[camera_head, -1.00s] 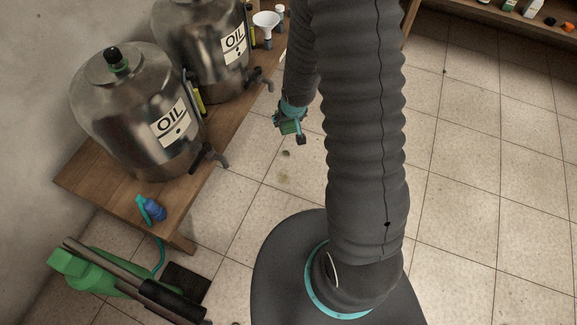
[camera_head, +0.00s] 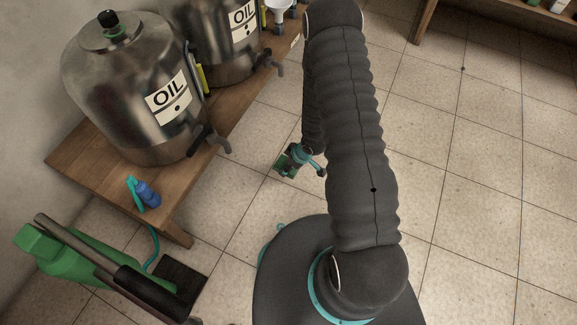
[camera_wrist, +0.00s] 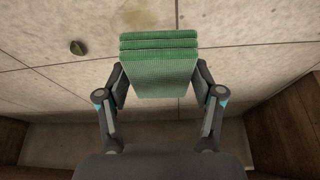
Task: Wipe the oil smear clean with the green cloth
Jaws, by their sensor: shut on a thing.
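My gripper (camera_wrist: 158,88) is shut on the folded green cloth (camera_wrist: 158,68), with one finger on each side of it. In the head view my gripper (camera_head: 301,168) hangs low over the tiled floor, with the green cloth (camera_head: 284,165) at its left. The oil smear (camera_wrist: 148,15) is a faint yellowish stain on the floor tile at the top of the wrist view, just beyond the cloth. In the head view I cannot see the smear. I cannot tell whether the cloth touches the floor.
An olive (camera_wrist: 77,47) lies on the floor left of the cloth. A green machine (camera_head: 75,255) is at lower left. Floor (camera_head: 470,190) on the right is clear.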

